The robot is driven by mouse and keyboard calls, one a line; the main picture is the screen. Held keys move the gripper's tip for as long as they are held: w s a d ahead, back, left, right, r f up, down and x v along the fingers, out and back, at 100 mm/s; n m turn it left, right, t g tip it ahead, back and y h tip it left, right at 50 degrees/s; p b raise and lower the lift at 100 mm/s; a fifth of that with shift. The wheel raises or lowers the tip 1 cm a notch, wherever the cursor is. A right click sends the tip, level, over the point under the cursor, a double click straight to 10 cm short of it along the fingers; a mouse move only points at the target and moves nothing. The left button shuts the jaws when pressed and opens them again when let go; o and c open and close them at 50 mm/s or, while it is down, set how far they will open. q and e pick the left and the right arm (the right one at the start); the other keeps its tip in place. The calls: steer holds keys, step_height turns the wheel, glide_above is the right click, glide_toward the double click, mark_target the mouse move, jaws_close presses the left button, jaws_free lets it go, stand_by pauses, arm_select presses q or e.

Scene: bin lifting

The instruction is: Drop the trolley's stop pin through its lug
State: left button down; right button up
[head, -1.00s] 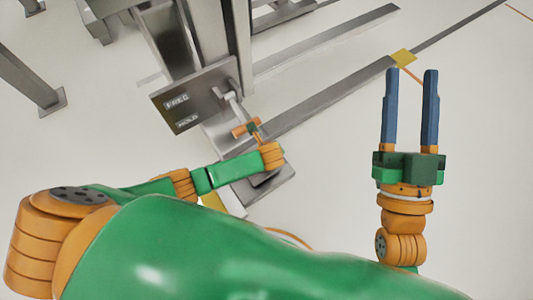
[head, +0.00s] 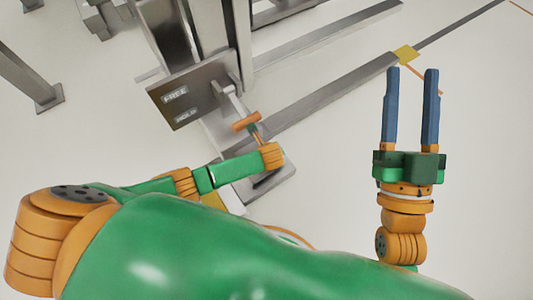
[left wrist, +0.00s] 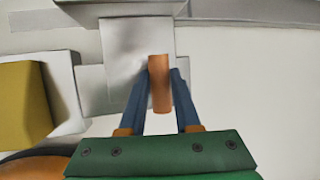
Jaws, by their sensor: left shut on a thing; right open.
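A dark plate (head: 178,100) on the metal frame carries two white labels; the upper seems to read FREE and the lower HOLD. A grey bar (head: 231,98) runs from the plate to an orange cylindrical grip (head: 246,121). My left gripper (head: 253,129) is at this grip, its fingers mostly hidden in the head view. In the left wrist view the blue fingers of my left gripper (left wrist: 161,82) are shut on the orange grip (left wrist: 159,88). I cannot make out a separate stop pin or lug.
Steel posts (head: 205,35) and a long floor rail (head: 330,98) stand around the plate. A yellow block (left wrist: 20,105) on a white base is left in the wrist view.

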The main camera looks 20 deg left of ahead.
arm_select(q)
steer(key=shift+d, duration=0.1)
steer(key=c, duration=0.5)
jaws_free()
steer(key=shift+c, duration=0.2)
steer(key=shift+r, duration=0.2)
steer(key=shift+r+p, duration=1.7)
steer(key=shift+p, duration=0.5)
steer(key=shift+f, duration=0.1)
